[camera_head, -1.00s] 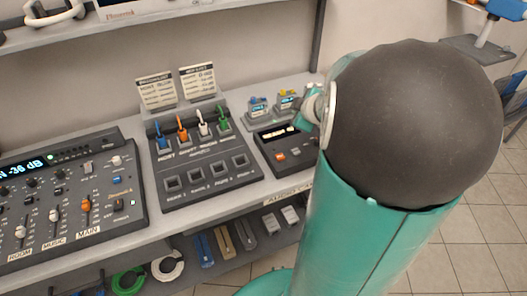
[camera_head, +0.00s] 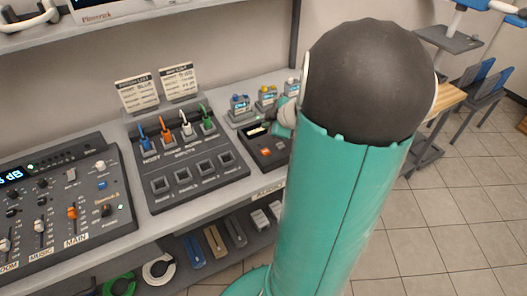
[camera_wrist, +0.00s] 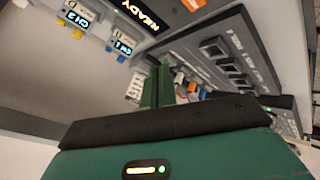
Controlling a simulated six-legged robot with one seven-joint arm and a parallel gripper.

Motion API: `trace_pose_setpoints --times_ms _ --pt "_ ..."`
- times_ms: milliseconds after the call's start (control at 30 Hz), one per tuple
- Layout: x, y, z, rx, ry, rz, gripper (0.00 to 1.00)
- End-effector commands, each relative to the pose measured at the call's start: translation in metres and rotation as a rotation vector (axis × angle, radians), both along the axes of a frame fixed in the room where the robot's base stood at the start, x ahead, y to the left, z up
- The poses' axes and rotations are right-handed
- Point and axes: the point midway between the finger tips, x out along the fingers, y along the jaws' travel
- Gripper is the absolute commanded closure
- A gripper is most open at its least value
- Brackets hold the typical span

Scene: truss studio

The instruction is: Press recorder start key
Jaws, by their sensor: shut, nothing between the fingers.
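The recorder (camera_head: 265,146) is a small dark box at the right end of the desk in the head view, with a lit display and an orange key (camera_head: 265,152). My arm covers its right side. In the wrist view the recorder's dark face (camera_wrist: 165,14) shows at the top edge, turned over, with a display reading "READY". My gripper (camera_wrist: 157,72) shows as two green fingers pressed together, empty. It appears apart from the recorder. In the head view the gripper is mostly hidden behind my arm.
An input panel (camera_head: 172,189) with coloured plugs lies left of the recorder, and a mixer (camera_head: 97,165) further left. Small units with lit displays (camera_head: 240,104) stand behind the recorder. Two label cards (camera_head: 178,82) stand behind the panel. Tiled floor (camera_head: 440,215) is open at right.

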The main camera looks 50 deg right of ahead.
Motion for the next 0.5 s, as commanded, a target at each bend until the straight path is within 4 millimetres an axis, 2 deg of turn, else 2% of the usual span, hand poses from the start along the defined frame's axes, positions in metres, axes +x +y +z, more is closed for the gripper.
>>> trace_pose_setpoints --times_ms 167,500 --pt "0.000 0.001 -0.014 0.004 0.000 0.000 1.00" --pt "0.001 0.004 -0.060 0.006 0.000 0.001 1.00"
